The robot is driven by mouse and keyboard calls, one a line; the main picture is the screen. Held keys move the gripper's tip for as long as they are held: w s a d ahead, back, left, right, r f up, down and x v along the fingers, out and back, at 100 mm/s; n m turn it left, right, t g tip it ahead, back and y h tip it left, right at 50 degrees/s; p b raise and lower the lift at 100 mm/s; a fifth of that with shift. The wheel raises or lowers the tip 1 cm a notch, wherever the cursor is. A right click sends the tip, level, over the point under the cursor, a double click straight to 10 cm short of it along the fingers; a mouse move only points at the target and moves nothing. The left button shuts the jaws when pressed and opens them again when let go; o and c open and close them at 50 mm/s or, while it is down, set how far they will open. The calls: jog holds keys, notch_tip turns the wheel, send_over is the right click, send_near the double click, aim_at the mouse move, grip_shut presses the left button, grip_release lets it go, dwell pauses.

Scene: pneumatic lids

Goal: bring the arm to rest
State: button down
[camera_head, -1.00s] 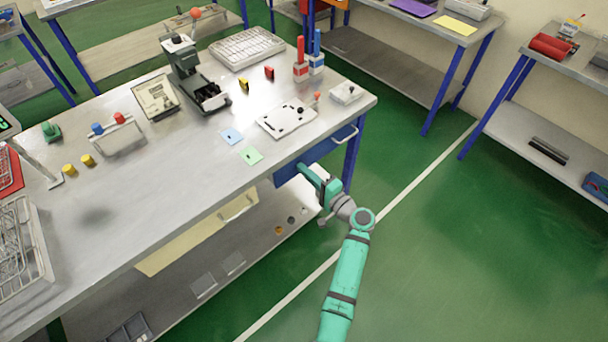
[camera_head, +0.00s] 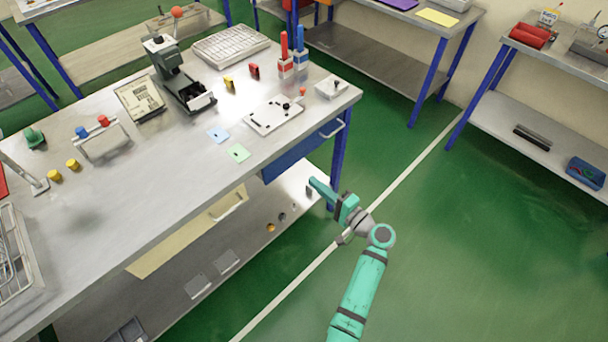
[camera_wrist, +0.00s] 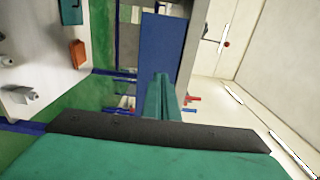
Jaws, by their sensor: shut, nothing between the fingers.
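My gripper (camera_head: 318,188) is shut and empty. In the head view it is off the right front of the long metal workbench (camera_head: 110,190), below the height of its top, with its fingers pointing up and left toward the bench. It looks apart from the bench, though the exact gap is hard to judge. My arm is bent at the wrist and reaches up from the bottom edge of the picture. In the wrist view the shut fingers (camera_wrist: 162,98) show in the middle, with nothing held.
A blue drawer (camera_head: 300,150) with a handle sits under the bench top, close to my gripper, beside a blue leg (camera_head: 339,165). A lower shelf (camera_head: 200,262) holds small items. Green floor (camera_head: 470,250) is open to the right. Another bench (camera_head: 510,125) stands far right.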

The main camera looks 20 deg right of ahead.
jog(key=shift+a+v, duration=0.15)
jog(key=shift+v, duration=0.7)
jog(key=shift+a+v, duration=0.1)
jog(key=shift+v, duration=0.7)
jog(key=shift+s, duration=0.1)
jog(key=s+a+f+n+g+h, duration=0.3)
jog(key=s+a+f+g+h, duration=0.25)
jog(key=s+a+f, duration=1.05)
jog(key=s+a+r+n+t, duration=0.2)
jog(key=s+a+r+n, duration=0.3)
jog(key=s+r, duration=0.3)
jog(key=s+a+r+n+t, duration=0.2)
jog(key=s+a+r+n, duration=0.4)
jog(key=s+r, duration=0.3)
notch_tip(320, 180, up, 4)
jog(key=shift+s+a+r+h, duration=0.15)
jog(key=shift+s+h, duration=0.15)
jog(key=shift+h, duration=0.05)
